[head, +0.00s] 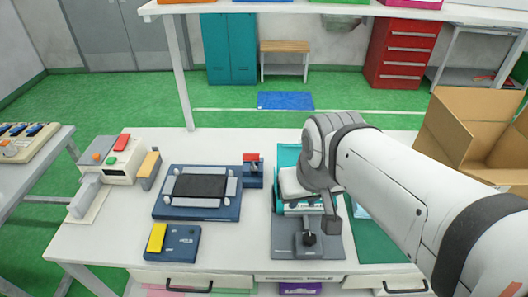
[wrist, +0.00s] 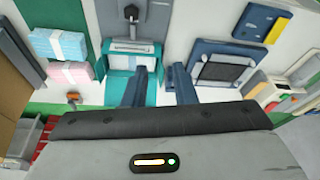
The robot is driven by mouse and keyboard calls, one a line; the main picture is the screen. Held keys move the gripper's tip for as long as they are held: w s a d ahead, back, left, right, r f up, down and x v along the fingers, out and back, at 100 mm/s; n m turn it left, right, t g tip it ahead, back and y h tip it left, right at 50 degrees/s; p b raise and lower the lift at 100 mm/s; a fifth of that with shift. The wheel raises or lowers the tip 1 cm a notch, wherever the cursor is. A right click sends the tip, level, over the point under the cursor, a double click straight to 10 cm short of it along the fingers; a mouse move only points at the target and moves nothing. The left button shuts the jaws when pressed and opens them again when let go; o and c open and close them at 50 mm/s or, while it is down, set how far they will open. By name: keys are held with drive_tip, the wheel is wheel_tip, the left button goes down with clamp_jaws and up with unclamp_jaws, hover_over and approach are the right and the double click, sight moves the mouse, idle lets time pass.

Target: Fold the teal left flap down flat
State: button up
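A teal piece (head: 287,155) lies on the white bench behind a grey plate, largely hidden by my arm in the head view. In the wrist view the teal piece (wrist: 115,92) shows raised edges around a paler inside. I cannot tell for sure which part is the left flap or how far it stands up. My gripper (wrist: 160,76) is open and empty, its two dark blue fingers apart. In the wrist view one finger overlaps the teal piece and the other is over bare bench beside it. Contact cannot be told.
A grey plate with a black knob (head: 308,240) adjoins the teal piece. A dark blue fixture with a black pad (head: 200,187) lies to its left. Pale blue (wrist: 58,45) and pink packs (wrist: 70,74) lie nearby. An open cardboard box (head: 470,135) stands at right.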

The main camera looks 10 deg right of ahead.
drive_tip(key=w+a+f+t+y, duration=0.1)
drive_tip(key=w+a+f, duration=0.1)
drive_tip(key=w, duration=0.3)
drive_tip(key=w+a+f+t+b, duration=0.1)
drive_tip(key=w+a+f, duration=0.15)
drive_tip(key=w, duration=0.25)
drive_tip(key=w+a+f+t+y, duration=0.1)
drive_tip(key=w+f, duration=0.2)
drive_tip(key=w, duration=0.2)
drive_tip(key=w+d+f+h, duration=0.1)
drive_tip(key=w+d+f, duration=0.1)
drive_tip(key=w+f, duration=0.2)
drive_tip(key=w+d+f+m+t+h+b, duration=0.1)
drive_tip(key=w+d+f+h, duration=0.1)
drive_tip(key=w+f, duration=0.2)
drive_tip(key=w+d+f+t+h+b, duration=0.1)
drive_tip(key=w+d+f+h, duration=0.1)
drive_tip(key=w+f, duration=0.3)
drive_tip(key=shift+w+d+f+m, duration=0.1)
drive_tip(key=shift+d+f+m, duration=0.05)
drive_tip(key=shift+f, duration=0.85)
drive_tip(key=shift+d+f+m, duration=0.15)
drive_tip(key=shift+f, duration=0.8)
drive_tip(key=shift+c, duration=0.6)
clamp_jaws()
